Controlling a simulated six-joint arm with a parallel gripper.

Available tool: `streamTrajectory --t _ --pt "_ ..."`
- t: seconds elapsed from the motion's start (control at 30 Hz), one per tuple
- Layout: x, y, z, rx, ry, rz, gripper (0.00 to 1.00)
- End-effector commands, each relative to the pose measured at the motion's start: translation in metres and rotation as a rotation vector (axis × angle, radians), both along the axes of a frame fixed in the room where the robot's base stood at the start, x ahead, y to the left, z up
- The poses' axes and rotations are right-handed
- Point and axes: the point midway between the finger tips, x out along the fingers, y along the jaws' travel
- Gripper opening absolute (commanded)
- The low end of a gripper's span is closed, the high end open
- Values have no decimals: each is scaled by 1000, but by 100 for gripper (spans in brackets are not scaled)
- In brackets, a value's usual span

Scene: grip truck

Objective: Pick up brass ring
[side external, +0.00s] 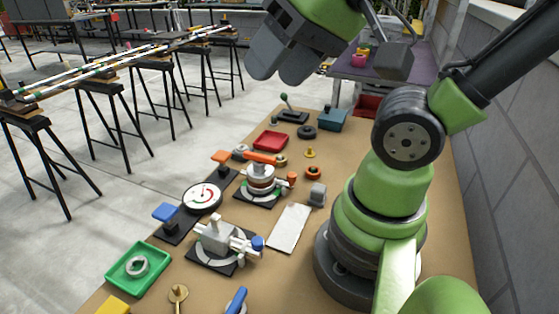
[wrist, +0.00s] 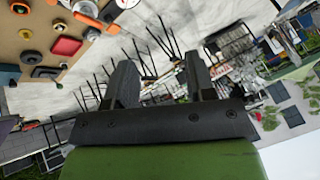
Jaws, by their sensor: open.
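I cannot single out the brass ring with certainty. In the side external view a small brass-coloured round piece (side external: 281,160) lies on the bench beside the orange-topped fixture, partly hidden by it. A brass knob-like piece (side external: 310,153) stands to its right. A brass piece with a stem (side external: 178,293) is at the near edge. My gripper (side external: 280,72) is high above the far part of the bench, well apart from all of these. In the wrist view my gripper (wrist: 158,62) shows two dark fingers spread apart with nothing between them.
The tan bench (side external: 345,150) carries a green tray (side external: 122,278) holding a pale ring, a dial gauge (side external: 203,197), a clamp fixture (side external: 222,242), a red tray (side external: 271,141) and a blue-grey box (side external: 332,119). A wall (side external: 500,170) stands on the right.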

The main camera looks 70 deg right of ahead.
Motion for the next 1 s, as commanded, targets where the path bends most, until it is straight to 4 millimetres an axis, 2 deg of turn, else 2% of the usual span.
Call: streamTrajectory --t 0.13,0.27,0.37,0.53,0.67,0.8,0.9,1.0 --pt "27 -17 -3 87 100 -238 50" --pt "62 -47 -14 205 213 -576 50" --pt "86 -75 -31 295 286 -850 50" --pt "115 -129 -73 438 384 -1323 50" --pt "125 -172 -116 532 436 -1685 50" --pt "122 -209 -163 609 465 -2021 50" --pt "117 -225 -189 645 471 -2192 50" --pt "113 -234 -204 665 471 -2293 50"
